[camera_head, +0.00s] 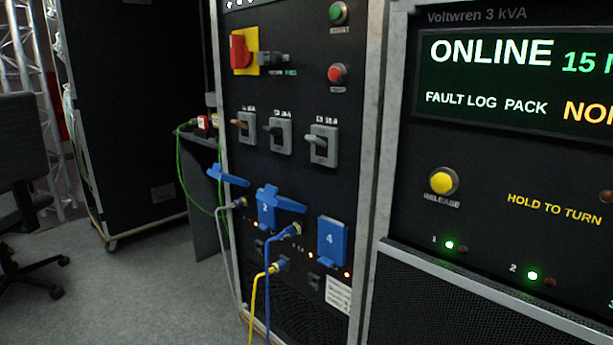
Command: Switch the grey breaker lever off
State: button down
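Three breakers sit in a row on the black panel of the rack. The right breaker (324,146) has a light grey lever (316,139) that sticks out toward the left of its grey housing. The middle breaker (281,136) has a dark lever (270,129). The left breaker (246,128) has a brown-orange lever (237,122). The small labels above them are too blurred to read fully, and I cannot tell on from off by the levers. My gripper is not in view.
Above are a red rotary switch on yellow (242,50), a green button (338,13) and a red button (337,74). Below are blue covers (332,241) and plugged blue, yellow and grey cables (266,285). A display cabinet (510,100) stands right; a chair (22,180) stands left. Carpet between is clear.

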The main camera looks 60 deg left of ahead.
aim_at(313, 139)
jog(key=u, duration=4)
jog(key=i, duration=1.6)
jog(key=z, duration=1.55)
